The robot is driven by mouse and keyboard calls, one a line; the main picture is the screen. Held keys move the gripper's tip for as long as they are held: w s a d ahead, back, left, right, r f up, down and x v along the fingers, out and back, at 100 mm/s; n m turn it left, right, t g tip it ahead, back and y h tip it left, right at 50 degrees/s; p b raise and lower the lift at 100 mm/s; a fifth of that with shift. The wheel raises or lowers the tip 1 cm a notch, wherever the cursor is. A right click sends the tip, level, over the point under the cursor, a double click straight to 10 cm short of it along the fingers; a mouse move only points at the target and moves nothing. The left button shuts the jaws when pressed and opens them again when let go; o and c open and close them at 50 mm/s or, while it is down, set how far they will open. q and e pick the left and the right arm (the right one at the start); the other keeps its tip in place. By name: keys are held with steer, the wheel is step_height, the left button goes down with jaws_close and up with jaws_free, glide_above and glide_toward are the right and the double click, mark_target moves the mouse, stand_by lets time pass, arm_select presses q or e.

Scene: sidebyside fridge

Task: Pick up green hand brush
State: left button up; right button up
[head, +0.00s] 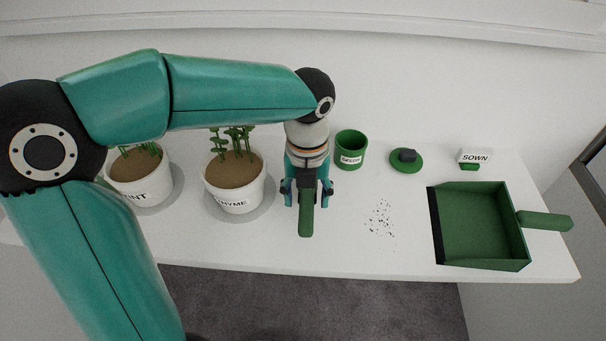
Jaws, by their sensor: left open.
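The green hand brush (306,215) is on the white table, its green handle pointing toward the table's front edge. My left gripper (304,199) is directly over the brush from above, with its fingers on either side of the handle's rear part. The fingers are open. The far part of the brush is hidden under the gripper, and I cannot tell whether the fingers touch it. My right gripper is not in view.
Pots labelled THYME (232,198) and MINT (145,186) stand left of the gripper. A green cup (351,154), a green disc (406,165), a SOWN sign (475,157), scattered seeds (380,220) and a green dustpan (480,226) lie right on the white table (400,264).

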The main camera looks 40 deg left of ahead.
arm_select(q)
steer(key=shift+f, duration=0.6)
jaws_close()
steer(key=shift+r, duration=0.2)
step_height(320, 180, up, 20)
steer(key=p, duration=0.2)
steer(key=shift+f, duration=0.15)
